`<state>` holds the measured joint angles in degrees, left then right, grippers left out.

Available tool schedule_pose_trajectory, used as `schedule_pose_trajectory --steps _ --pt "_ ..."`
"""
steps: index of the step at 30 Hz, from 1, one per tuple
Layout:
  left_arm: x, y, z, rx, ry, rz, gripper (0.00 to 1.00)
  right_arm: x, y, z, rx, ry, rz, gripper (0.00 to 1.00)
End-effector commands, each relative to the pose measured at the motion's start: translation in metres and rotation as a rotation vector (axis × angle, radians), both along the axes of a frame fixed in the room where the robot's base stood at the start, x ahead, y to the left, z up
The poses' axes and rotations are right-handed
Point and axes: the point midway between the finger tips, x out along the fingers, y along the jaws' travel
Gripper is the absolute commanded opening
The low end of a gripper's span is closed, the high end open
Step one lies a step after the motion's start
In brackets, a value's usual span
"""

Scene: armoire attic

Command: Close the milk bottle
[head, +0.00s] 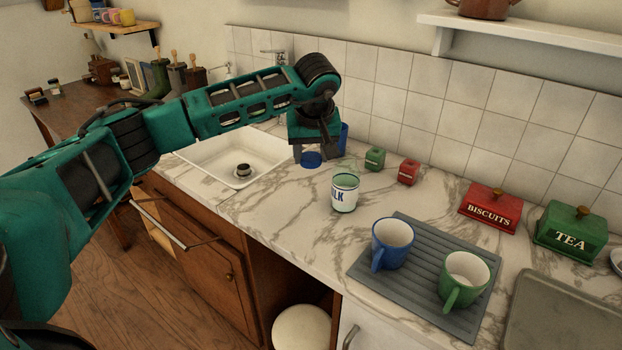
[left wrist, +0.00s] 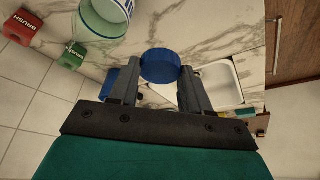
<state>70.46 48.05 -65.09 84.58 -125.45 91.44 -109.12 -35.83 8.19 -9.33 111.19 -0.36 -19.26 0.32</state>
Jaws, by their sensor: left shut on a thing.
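The milk bottle (head: 343,195), white with blue lettering and a clear greenish top part, stands upright on the marble counter. In the left wrist view the bottle (left wrist: 103,18) is at the top left, cut off by the edge. My left gripper (head: 312,153) is above the counter, to the left of the bottle and apart from it. It is shut on a round blue cap (head: 311,160). The wrist view shows the cap (left wrist: 160,65) between the fingertips (left wrist: 160,72). The right gripper is not in view.
A blue object (head: 344,137) is partly hidden behind my gripper. A green block (head: 375,158) and a red block (head: 408,172) stand behind the bottle. A sink (head: 205,160) is left. Blue and green mugs stand on a grey mat (head: 415,290) at front right.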

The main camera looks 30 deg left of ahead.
Motion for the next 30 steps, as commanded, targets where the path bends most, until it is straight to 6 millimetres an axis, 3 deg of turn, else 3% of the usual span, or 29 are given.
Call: schedule_pose_trajectory --steps 1,6,12,26,30 --pt "0.001 0.000 0.016 -0.001 -0.005 0.000 0.20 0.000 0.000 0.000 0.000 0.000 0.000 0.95" --pt "0.000 0.000 0.052 0.000 -0.003 0.000 0.20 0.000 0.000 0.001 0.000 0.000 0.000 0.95" --pt "0.000 0.000 0.074 0.000 0.000 0.000 0.20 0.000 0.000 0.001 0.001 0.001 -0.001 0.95" --pt "0.000 0.000 0.079 0.000 0.001 0.000 0.20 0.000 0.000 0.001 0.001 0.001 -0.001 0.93" --pt "0.000 -0.012 0.075 0.000 0.001 -0.025 0.20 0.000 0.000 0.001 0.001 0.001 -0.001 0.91"
